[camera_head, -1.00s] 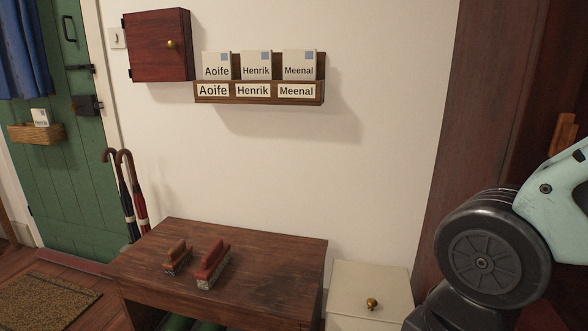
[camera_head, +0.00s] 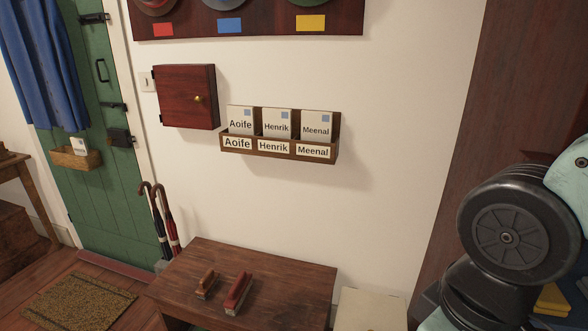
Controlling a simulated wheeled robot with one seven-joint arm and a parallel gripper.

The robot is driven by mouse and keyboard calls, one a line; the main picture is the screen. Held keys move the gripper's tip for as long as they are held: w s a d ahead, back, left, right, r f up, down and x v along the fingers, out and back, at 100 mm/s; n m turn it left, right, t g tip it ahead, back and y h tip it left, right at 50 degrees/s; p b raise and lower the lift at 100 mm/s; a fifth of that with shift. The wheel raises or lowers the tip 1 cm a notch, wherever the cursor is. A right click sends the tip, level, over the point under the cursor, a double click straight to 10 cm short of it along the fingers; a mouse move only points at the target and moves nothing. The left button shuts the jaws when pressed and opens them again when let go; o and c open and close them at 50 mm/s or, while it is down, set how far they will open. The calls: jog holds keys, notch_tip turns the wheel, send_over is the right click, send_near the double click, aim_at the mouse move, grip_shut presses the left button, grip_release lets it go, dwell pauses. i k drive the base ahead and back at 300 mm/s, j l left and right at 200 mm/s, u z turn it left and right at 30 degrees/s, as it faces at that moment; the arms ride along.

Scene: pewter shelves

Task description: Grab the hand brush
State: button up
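Two brushes lie on top of the dark wooden bench (camera_head: 289,268) at the lower middle. The left one is a smaller brush with a brown wooden back (camera_head: 206,284). The right one is a larger brush with a red back (camera_head: 239,291) and pale bristles beneath. They lie side by side, apart. I cannot tell which of them is called the hand brush. My arm's dark joint shows at the right edge, but my gripper is outside the picture.
A cream cabinet (camera_head: 366,306) stands right of the bench. Umbrellas (camera_head: 164,224) lean left of it by the green door (camera_head: 104,170). A letter rack (camera_head: 279,146) and a red wall box (camera_head: 188,97) hang above. A doormat (camera_head: 78,301) lies on the floor.

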aim_at(238, 292)
jog(key=i+j+u, duration=0.1)
jog(key=j, duration=0.35)
jog(key=i+j, duration=0.15)
jog(key=j, duration=0.25)
jog(key=i+j+u, duration=0.15)
jog(key=j, duration=0.3)
jog(key=i+j+u, duration=0.1)
jog(key=j, duration=0.35)
jog(key=i+j+u, duration=0.1)
jog(key=j, duration=0.3)
jog(key=i+j, duration=0.25)
jog(key=i+j+u, duration=0.15)
jog(key=j, duration=0.35)
jog(key=i, duration=0.05)
